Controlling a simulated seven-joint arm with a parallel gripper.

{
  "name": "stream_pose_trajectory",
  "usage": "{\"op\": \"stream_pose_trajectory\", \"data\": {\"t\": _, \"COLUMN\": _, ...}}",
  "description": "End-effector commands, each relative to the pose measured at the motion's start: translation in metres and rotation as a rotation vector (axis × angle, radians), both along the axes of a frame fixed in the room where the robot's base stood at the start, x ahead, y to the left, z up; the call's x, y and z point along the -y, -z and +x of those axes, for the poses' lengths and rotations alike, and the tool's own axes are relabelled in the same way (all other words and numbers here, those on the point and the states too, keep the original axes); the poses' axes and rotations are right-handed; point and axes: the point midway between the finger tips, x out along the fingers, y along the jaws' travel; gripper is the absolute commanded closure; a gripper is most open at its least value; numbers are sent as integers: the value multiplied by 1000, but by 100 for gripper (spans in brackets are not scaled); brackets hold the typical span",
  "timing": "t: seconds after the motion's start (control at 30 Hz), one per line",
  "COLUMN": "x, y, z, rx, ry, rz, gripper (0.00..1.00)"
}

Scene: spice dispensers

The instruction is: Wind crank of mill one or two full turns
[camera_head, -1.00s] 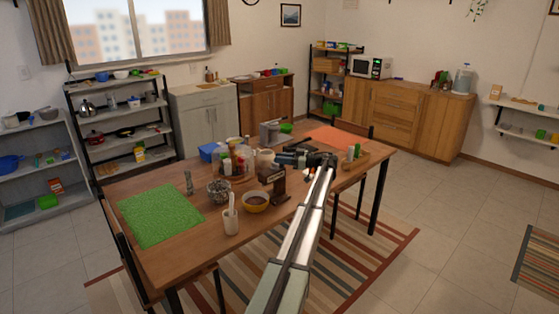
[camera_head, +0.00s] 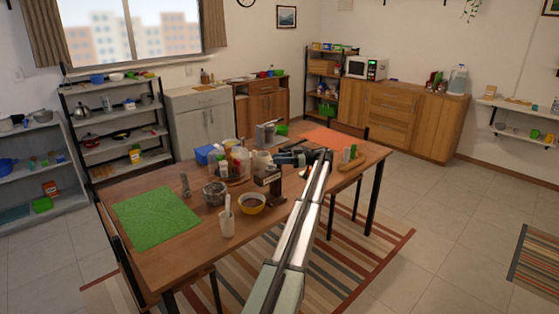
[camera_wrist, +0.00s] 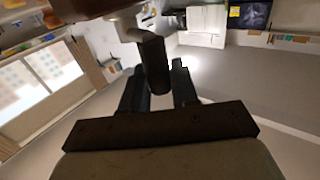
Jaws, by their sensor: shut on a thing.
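The mill (camera_head: 268,184) is a dark brown upright body with a foot, standing near the middle of the wooden table, just right of a yellow bowl. My gripper (camera_head: 282,158) is above and slightly right of the mill's top, reaching in from the right. In the wrist view, a dark cylindrical crank knob (camera_wrist: 153,64) stands between the fingers of my gripper (camera_wrist: 158,88), close against the left finger. My gripper is shut on this knob. The crank arm is mostly hidden behind the gripper in the head view.
A yellow bowl (camera_head: 251,204), a white cup with a utensil (camera_head: 227,224) and a glass bowl (camera_head: 214,193) stand left of the mill. Bottles (camera_head: 236,163) crowd behind it. A green mat (camera_head: 156,217) lies at the left; the table's front right is clear.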

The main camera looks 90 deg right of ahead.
Motion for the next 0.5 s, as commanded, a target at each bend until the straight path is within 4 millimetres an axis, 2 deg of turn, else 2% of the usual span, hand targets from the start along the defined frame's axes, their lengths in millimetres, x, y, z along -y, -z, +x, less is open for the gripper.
{"op": "stream_pose_trajectory", "data": {"t": 0.03, "x": 0, "y": 0, "z": 1, "rx": 0, "ry": 0, "rz": 0, "gripper": 100}}
{"op": "stream_pose_trajectory", "data": {"t": 0.07, "x": 0, "y": 0, "z": 1, "rx": 0, "ry": 0, "rz": 0, "gripper": 69}}
{"op": "stream_pose_trajectory", "data": {"t": 0.2, "x": 0, "y": 0, "z": 1, "rx": 0, "ry": 0, "rz": 0, "gripper": 56}}
{"op": "stream_pose_trajectory", "data": {"t": 0.23, "x": 0, "y": 0, "z": 1, "rx": 0, "ry": 0, "rz": 0, "gripper": 53}}
{"op": "stream_pose_trajectory", "data": {"t": 0.5, "x": 0, "y": 0, "z": 0, "rx": 0, "ry": 1, "rz": 0, "gripper": 53}}
